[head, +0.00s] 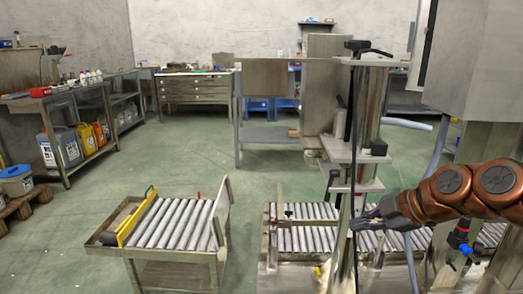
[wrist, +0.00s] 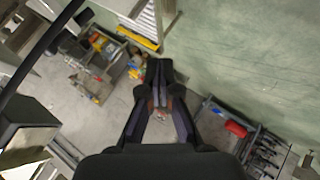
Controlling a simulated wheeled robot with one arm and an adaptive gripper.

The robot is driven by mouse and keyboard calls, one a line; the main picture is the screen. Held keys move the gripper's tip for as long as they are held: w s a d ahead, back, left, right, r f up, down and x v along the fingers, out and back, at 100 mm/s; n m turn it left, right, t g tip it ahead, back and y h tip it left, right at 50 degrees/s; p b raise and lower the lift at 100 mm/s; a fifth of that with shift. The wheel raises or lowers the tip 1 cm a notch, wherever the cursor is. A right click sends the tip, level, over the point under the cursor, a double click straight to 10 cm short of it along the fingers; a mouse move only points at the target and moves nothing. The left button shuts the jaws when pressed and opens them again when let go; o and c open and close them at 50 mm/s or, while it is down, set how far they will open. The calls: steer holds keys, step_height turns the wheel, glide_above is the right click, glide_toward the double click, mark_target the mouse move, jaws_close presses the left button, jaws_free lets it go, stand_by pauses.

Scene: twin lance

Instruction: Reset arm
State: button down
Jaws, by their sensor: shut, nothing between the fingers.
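My copper-coloured arm (head: 450,190) reaches in from the right edge in the head view. Its dark gripper (head: 366,222) points left, close to a metal post of the machine, and is partly hidden; I cannot tell whether it touches the post. In the wrist view my gripper (wrist: 160,72) has its dark fingers together, with nothing visible between them. The floor and several benches lie beyond the fingertips.
A roller cart (head: 175,220) with a yellow bar (head: 137,217) stands in front at left. A roller conveyor (head: 300,238) and a steel machine column (head: 372,110) stand near my gripper. Workbenches line the walls. Green floor (head: 190,150) in the middle is clear.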

steer(key=s+a+r+m+g+h+p, duration=0.35)
steer(key=s+a+r+m+p, duration=0.25)
steer(key=s+a+r+p, duration=0.55)
steer(key=s+d+r+m+g+h+p, duration=0.1)
steer(key=s+d+r+m+g+p, duration=0.1)
steer(key=s+m+p, duration=0.4)
steer(key=s+d+r+m+g+h+p, duration=0.2)
steer(key=s+m+p, duration=0.4)
steer(key=s+p, duration=0.5)
steer(key=shift+d+r+m+g, duration=0.15)
steer(key=shift+r+m+g, duration=0.3)
steer(key=shift+g, duration=0.1)
